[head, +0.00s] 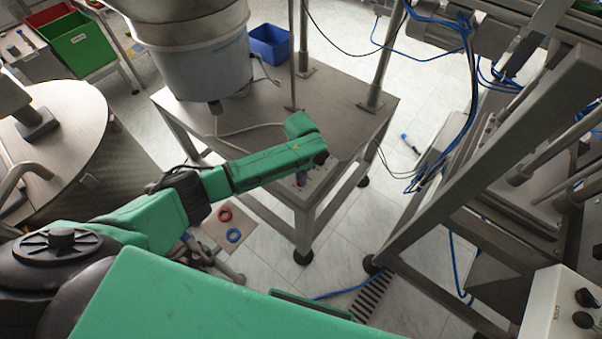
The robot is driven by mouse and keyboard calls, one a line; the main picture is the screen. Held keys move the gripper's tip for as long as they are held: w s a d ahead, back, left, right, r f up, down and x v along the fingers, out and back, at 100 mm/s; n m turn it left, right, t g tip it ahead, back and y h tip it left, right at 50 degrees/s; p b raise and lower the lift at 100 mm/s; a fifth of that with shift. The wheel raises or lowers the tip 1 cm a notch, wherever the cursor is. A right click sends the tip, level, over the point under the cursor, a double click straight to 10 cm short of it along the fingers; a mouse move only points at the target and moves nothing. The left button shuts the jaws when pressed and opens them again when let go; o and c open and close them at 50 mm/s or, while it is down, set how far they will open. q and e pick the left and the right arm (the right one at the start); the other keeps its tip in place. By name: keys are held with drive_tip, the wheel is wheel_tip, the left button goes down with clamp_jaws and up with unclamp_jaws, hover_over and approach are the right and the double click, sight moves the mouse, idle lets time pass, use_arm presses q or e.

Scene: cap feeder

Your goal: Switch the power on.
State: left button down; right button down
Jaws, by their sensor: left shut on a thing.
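My left arm reaches in from the left, and its green wrist hangs over the front corner of the metal feeder table (205,118). My left gripper (301,179) points down just below the wrist and shows only as a small dark and purplish patch. It is shut on a small part at that corner, which I take to be the power switch. The wrist and the jaws hide this part, so its position, on or off, cannot be told. My right gripper is not in view.
A metal frame (450,165) with blue cables stands to the right. A control box with black knobs (560,312) is at the lower right. A round table (75,125) is at the left. Red (224,214) and blue (234,235) rings lie low, below the arm.

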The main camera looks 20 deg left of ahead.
use_arm(q)
drive_tip(key=shift+w+r+m+p, duration=0.1)
drive_tip(key=shift+m+p, duration=0.2)
drive_tip(key=shift+m, duration=1)
drive_tip(key=c, duration=0.9)
unclamp_jaws()
wheel_tip(320, 180, up, 14)
drive_tip(key=shift+r+b, duration=0.25)
drive_tip(key=shift+b, duration=0.25)
